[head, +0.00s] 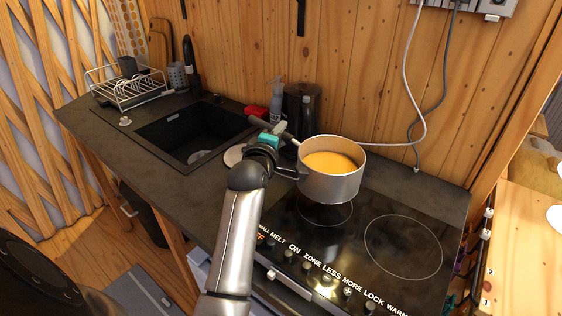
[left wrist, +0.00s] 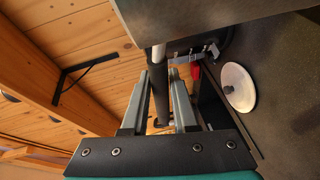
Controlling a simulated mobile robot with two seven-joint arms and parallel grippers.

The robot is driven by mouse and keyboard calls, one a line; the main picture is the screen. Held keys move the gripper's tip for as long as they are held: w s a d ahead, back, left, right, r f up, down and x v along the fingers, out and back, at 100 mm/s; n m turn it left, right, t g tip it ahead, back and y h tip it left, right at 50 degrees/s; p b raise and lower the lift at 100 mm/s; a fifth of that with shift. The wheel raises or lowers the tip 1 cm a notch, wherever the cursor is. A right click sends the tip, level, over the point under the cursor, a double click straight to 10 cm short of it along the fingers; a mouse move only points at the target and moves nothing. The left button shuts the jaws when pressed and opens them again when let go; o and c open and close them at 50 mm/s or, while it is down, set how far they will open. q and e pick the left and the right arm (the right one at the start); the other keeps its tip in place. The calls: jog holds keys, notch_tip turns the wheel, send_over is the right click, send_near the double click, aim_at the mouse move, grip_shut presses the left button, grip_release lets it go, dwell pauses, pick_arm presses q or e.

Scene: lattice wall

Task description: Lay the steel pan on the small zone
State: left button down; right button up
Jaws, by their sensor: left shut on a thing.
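The steel pan (head: 328,188), filled with orange soup, is upright over the back of the small zone (head: 325,213), a thin ring on the black hob. I cannot tell whether its base touches the glass. My left gripper (head: 288,135) is at the pan's left side, partly hidden behind its own wrist. In the left wrist view, the gripper's fingers (left wrist: 166,85) are shut around the pan's rod-like handle (left wrist: 158,55), and the pan's grey wall (left wrist: 225,15) fills the top. My right gripper is not in view.
A larger ring (head: 403,246) on the hob is empty. A dark kettle (head: 300,105), a spray bottle (head: 276,100) and a red item (head: 256,112) stand behind the pan. A white cable (head: 408,85) hangs behind.

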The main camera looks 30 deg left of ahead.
pick_arm(q)
notch_tip(320, 180, down, 7)
jog(key=b, duration=0.1)
dwell(0.3)
jog(key=c, duration=0.7)
grip_release()
jog(key=shift+f, duration=0.1)
jog(key=p+v, duration=0.1)
jog(key=v, duration=1.1)
